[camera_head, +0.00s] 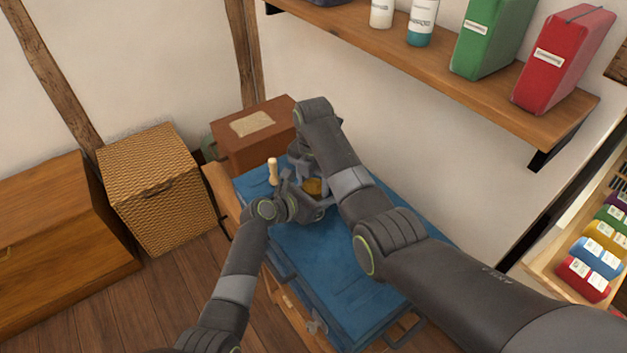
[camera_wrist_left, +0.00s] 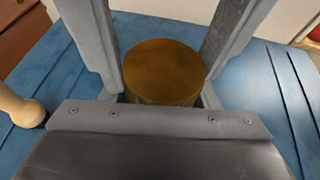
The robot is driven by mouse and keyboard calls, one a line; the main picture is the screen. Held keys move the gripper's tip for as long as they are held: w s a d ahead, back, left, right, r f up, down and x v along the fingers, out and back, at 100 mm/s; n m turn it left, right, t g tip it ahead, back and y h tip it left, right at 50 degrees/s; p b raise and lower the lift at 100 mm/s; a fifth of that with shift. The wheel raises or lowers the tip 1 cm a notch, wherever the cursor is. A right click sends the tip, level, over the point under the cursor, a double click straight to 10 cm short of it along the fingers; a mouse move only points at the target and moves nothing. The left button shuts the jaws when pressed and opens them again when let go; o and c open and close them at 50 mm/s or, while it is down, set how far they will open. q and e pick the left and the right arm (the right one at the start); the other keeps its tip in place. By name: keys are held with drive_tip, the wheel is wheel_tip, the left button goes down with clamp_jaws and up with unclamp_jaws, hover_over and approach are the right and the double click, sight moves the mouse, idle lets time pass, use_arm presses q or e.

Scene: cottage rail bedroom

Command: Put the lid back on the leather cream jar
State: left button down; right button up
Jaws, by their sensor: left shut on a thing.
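The leather cream jar (camera_head: 315,187) shows as a small amber-brown round thing above the blue bench top, partly hidden by my grippers. In the left wrist view, its flat brown round top (camera_wrist_left: 165,70) sits between the two fingers of my left gripper (camera_wrist_left: 160,60), which is shut on it. I cannot tell whether this top is a lid or the jar's contents. My left gripper (camera_head: 308,195) comes in low from the left in the head view. My right gripper (camera_head: 308,172) reaches down close beside it; its fingertips are mostly hidden. No separate lid is clearly visible.
A pale wooden handle (camera_head: 273,170) stands left of the grippers. A brown box (camera_head: 235,148) is behind. The blue top (camera_head: 335,265) has free room in front. A wall shelf (camera_head: 430,60) with bottles and binders overhangs at right. A wicker basket (camera_head: 155,195) stands left.

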drive_tip(key=c, duration=0.4)
drive_tip(key=shift+o, duration=0.2)
drive_tip(key=m, duration=0.6)
drive_tip(key=o, duration=1.1)
drive_tip(key=shift+r, duration=2.3)
drive_tip(key=shift+c, duration=0.5)
drive_tip(key=shift+r+n, duration=0.8)
drive_tip(key=shift+r, duration=0.95)
